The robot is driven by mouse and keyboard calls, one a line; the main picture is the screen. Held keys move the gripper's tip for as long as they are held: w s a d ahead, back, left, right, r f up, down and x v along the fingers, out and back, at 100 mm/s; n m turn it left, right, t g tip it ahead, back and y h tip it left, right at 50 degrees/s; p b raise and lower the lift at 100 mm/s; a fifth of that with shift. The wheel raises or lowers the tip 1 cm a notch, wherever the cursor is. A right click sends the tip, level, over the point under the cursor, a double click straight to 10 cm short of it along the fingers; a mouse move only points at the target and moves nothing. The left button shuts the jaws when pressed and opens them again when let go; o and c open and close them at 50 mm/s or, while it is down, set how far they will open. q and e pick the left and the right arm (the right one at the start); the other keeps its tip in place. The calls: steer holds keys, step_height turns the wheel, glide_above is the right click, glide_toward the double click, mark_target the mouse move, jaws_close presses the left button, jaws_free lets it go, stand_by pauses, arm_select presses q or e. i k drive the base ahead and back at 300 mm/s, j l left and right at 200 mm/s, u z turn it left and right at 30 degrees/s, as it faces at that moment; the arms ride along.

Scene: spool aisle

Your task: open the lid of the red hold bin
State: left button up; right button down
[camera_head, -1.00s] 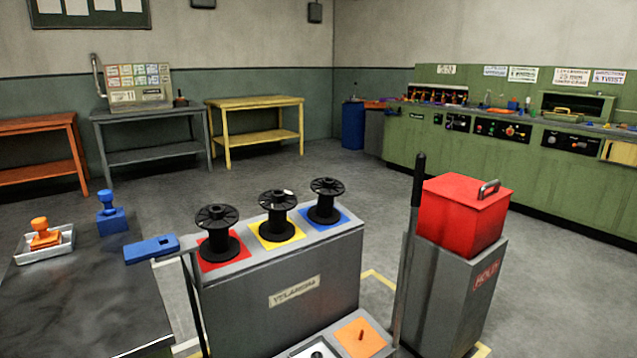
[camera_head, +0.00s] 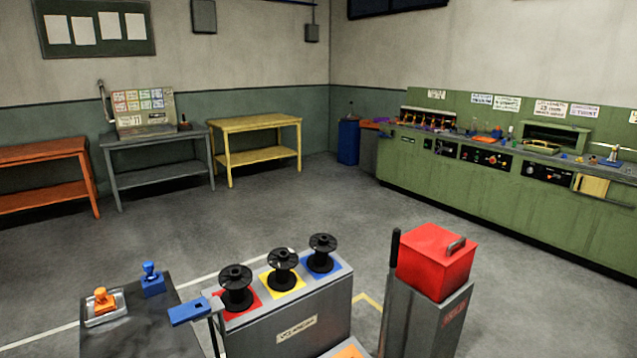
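The red hold bin (camera_head: 436,268) sits on top of a grey pedestal (camera_head: 432,320) at the lower right of the head view. Its red lid (camera_head: 430,242) lies closed on it, with a grey handle (camera_head: 456,246) near the right edge of the top. A dark upright post (camera_head: 394,248) stands just left of the bin. Neither of my grippers shows in the head view.
Left of the bin, a grey cabinet (camera_head: 306,322) carries three black spools on red, yellow and blue squares. A dark table (camera_head: 140,325) with stamps stands at lower left. A green workbench (camera_head: 470,190) lines the right wall. The middle floor is open.

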mark_target(445, 248)
steer(key=i+l+z, duration=0.25)
steer(key=i+l, duration=0.95)
